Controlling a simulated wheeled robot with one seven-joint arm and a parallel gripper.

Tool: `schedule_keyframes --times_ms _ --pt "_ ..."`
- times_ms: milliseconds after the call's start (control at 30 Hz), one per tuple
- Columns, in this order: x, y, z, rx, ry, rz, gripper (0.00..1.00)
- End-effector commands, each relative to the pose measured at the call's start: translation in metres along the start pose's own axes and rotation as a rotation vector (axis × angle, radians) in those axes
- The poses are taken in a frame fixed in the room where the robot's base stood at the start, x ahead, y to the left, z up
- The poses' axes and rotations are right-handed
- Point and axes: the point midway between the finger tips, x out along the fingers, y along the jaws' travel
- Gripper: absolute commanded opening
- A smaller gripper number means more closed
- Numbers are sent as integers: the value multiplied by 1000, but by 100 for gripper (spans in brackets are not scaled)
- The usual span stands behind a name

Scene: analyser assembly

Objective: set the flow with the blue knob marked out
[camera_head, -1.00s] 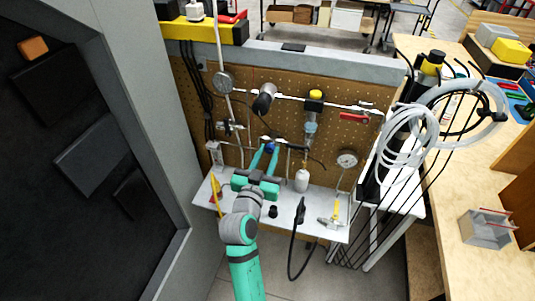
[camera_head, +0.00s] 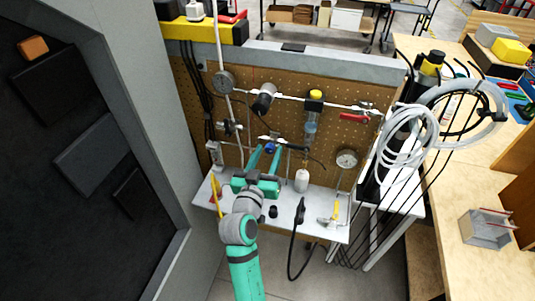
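The blue knob (camera_head: 270,148) sits on the pipework low on the brown pegboard panel (camera_head: 330,150). A marking on it is too small to read. My gripper (camera_head: 265,151) is at the end of the teal arm, pointing at the panel. Its two teal fingers are spread apart, with the tips on either side of the blue knob. I cannot tell whether the fingertips touch the knob. A round gauge (camera_head: 346,159) is to the right, and another round gauge (camera_head: 223,82) is at the upper left of the panel.
A white shelf (camera_head: 285,221) below the panel holds a white bottle (camera_head: 302,181), a yellow-handled tool (camera_head: 335,213) and a black cable. Pipes and a red lever (camera_head: 353,117) are above right. Coiled tubing (camera_head: 400,145) hangs at right; a dark cabinet stands at left.

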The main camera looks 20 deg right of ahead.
Motion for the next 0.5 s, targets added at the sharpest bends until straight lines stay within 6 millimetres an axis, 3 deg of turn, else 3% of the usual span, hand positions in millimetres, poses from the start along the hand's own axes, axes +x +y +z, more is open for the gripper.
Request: schedule_keyframes --times_ms 333,500 --pt "-3 0 0 1 0 0 42" --pt "-23 0 0 -1 0 -1 42"
